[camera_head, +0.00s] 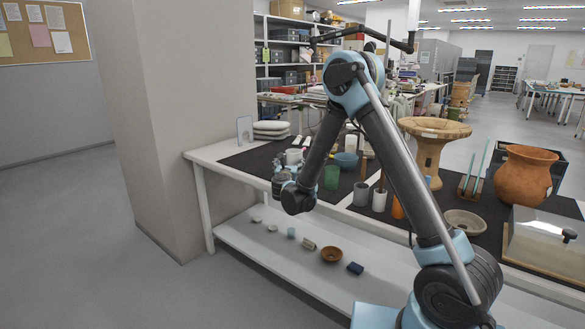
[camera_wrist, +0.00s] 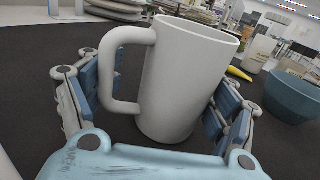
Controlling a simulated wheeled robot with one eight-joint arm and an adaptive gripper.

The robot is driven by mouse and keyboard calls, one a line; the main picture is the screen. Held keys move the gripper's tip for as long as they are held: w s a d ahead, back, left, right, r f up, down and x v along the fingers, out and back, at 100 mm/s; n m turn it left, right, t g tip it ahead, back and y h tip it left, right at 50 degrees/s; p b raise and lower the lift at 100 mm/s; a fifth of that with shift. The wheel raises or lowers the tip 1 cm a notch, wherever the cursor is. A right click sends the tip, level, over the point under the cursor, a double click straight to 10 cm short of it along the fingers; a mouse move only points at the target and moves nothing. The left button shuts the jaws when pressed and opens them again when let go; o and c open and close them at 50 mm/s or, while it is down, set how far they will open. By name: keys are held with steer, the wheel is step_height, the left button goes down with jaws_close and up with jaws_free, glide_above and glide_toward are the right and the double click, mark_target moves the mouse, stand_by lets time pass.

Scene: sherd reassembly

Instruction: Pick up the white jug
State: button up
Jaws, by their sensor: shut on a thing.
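The white jug (camera_wrist: 183,80) stands upright between the fingers in the wrist view, with its handle (camera_wrist: 118,72) to the left. My gripper (camera_wrist: 158,105) is shut on the jug, with blue pads on its left and right sides. In the head view the jug (camera_head: 293,156) shows small at the far left part of the table, partly behind my arm. I cannot tell whether the jug's base touches the dark mat.
A blue bowl (camera_wrist: 293,97) stands right of the jug, and a green cup (camera_head: 331,177) stands nearby. Stacked white pieces (camera_head: 271,130) lie behind at the left. A clay pot (camera_head: 524,175) and a wooden stand (camera_head: 435,130) are at the right. Small items lie on the lower shelf (camera_head: 270,250).

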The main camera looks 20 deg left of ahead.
steer(key=shift+r, duration=4.8)
steer(key=shift+c, duration=0.3)
steer(key=shift+r, duration=0.1)
steer(key=shift+d, duration=0.1)
